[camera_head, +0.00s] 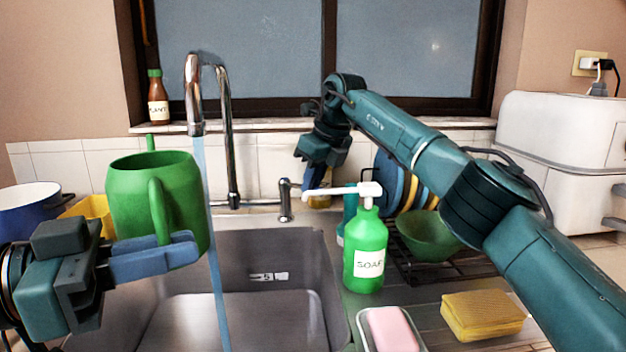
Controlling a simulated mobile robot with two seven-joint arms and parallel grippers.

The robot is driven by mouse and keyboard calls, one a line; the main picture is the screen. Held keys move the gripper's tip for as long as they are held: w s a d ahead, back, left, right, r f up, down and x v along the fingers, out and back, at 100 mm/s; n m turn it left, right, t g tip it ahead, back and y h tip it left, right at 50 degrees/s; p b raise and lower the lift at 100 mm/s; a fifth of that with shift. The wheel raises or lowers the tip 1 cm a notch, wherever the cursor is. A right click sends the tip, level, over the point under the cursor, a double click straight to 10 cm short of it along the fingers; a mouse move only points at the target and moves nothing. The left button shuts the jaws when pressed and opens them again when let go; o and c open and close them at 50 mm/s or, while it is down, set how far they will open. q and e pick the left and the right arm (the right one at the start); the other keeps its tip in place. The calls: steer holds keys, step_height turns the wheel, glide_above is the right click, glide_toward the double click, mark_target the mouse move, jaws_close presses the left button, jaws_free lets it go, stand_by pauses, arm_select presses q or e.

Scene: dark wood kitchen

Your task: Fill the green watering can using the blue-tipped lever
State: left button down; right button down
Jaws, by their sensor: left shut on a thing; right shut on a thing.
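The green watering can (125,205) is upright at the left edge of the sink, its open top showing. My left gripper (165,255) is shut on its handle (158,210). A thin blue water stream (214,250) falls from the chrome tap spout (194,95), passes along the can's right edge and continues into the sink, so it appears to miss the opening. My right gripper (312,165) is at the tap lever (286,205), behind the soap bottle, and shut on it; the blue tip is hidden.
The steel sink (265,265) is otherwise empty. A green soap bottle (365,250) with a white pump stands close to my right gripper. A pink soap bar (391,330), yellow sponge (482,315) and green bowl (425,238) are at right. A blue pot (28,205) is at left.

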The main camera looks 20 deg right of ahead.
steer(key=shift+a, duration=0.1)
steer(key=shift+s+a+m+t+h, duration=0.15)
steer(key=shift+a+m+h, duration=0.4)
steer(key=shift+a+m, duration=0.7)
steer(key=shift+s+a+m+t+h, duration=0.15)
steer(key=shift+a+m+h, duration=0.45)
steer(key=shift+m, duration=1)
steer(key=shift+s+a+m+h, duration=0.15)
steer(key=shift+a+m+h, duration=0.3)
steer(key=shift+a+m, duration=0.85)
steer(key=shift+d, duration=0.2)
steer(key=c, duration=1.4)
jaws_free()
steer(key=shift+c, duration=0.2)
steer(key=v, duration=1.2)
